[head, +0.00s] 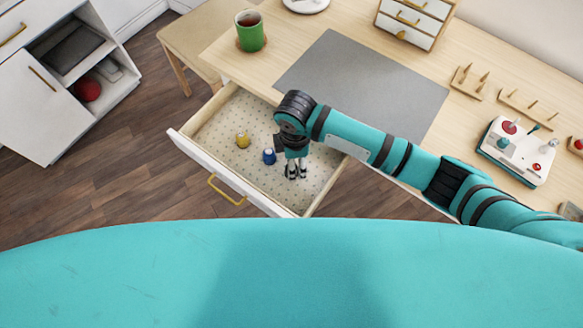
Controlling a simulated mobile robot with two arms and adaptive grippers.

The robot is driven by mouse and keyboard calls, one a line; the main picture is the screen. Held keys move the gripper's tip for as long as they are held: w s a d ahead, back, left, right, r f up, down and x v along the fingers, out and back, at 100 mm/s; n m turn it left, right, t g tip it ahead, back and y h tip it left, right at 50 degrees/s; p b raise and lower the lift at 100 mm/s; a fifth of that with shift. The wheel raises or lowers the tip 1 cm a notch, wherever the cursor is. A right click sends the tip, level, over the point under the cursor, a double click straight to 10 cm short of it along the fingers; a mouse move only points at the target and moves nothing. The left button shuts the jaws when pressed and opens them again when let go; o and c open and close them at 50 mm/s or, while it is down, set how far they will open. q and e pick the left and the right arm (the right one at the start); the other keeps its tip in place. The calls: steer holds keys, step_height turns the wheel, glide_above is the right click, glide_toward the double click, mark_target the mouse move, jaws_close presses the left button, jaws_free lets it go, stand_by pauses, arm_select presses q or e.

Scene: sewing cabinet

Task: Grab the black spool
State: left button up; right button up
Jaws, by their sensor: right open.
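The open drawer (200,130) has a dotted lining and a white front with a gold handle. My right gripper (296,176) points down into the drawer, open, over its right part. I cannot make out a black spool; dark parts at the gripper blend together, and the gripper and arm hide part of the drawer. A blue spool (269,157) stands just left of the gripper, apart from it. A yellow spool (242,140) is farther left in the drawer. My left gripper is not in view.
The drawer walls surround the gripper.

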steer(key=f, duration=0.4)
steer(key=shift+a+f, duration=0.2)
steer(key=shift+a, duration=0.2)
steer(key=shift+c, duration=0.2)
steer(key=c, duration=0.9)
